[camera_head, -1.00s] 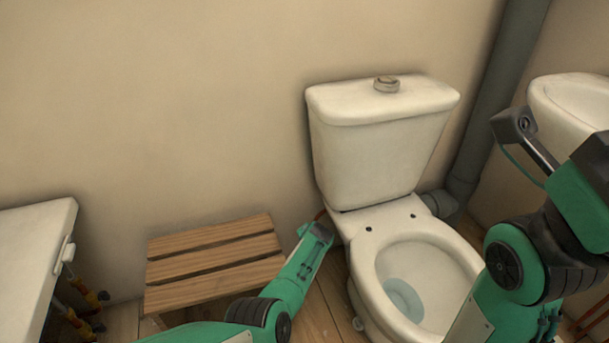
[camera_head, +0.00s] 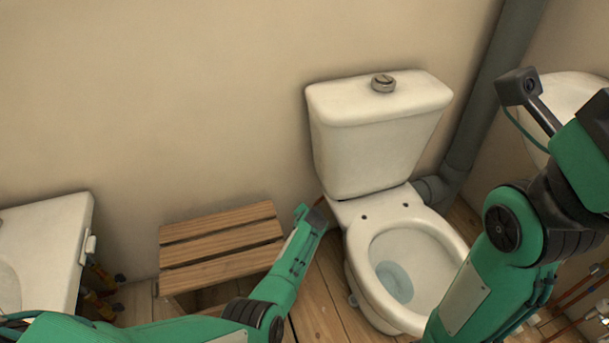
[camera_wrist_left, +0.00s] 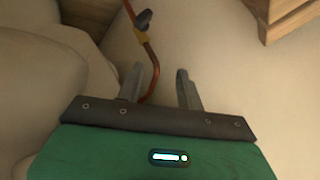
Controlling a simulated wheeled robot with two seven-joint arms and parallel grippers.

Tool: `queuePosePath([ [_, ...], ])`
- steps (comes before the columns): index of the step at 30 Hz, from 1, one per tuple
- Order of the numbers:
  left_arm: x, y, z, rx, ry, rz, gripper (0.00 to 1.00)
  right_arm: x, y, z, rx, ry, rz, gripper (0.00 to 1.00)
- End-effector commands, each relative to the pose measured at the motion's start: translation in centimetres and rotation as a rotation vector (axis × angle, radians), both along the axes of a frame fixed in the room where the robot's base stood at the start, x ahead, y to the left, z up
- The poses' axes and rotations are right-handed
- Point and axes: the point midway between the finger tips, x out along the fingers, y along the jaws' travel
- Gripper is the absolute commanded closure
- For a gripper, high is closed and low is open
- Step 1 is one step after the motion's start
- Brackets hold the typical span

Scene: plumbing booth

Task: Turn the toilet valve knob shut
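The valve has a small dark knob (camera_wrist_left: 143,20) on a brass fitting (camera_wrist_left: 140,37), on a thin copper pipe (camera_wrist_left: 152,70) that bends down towards my fingers. My left gripper (camera_wrist_left: 158,82) is open, its two fingers apart, with the knob beyond the fingertips and not between them. The pipe's lower end passes close to the left finger; whether they touch I cannot tell. In the head view my left arm reaches down to the left side of the toilet (camera_head: 372,155), and the fingers and knob are too small or hidden there. My right gripper is outside the views.
A slatted wooden stool (camera_head: 222,238) stands just left of my left forearm, against the wall (camera_head: 180,110). A white sink (camera_head: 50,250) is at the far left, another basin (camera_head: 570,95) at the right behind my right arm. A grey drain pipe (camera_head: 490,90) rises behind the toilet.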

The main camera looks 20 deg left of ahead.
Motion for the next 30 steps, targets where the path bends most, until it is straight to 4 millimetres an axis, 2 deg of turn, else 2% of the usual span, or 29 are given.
queuePosePath([
  [8,1.5,1.7,4.4,-0.052,-0.249,-0.021,0.63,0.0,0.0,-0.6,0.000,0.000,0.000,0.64],
  [14,1.7,2.2,8.3,-0.089,-0.422,-0.053,0.63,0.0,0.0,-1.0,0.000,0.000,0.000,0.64],
  [24,0.4,1.9,15.0,-0.152,-0.685,-0.119,0.63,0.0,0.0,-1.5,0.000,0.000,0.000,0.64],
  [30,-0.7,1.6,18.2,-0.181,-0.797,-0.153,0.63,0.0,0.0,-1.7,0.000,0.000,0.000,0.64],
])
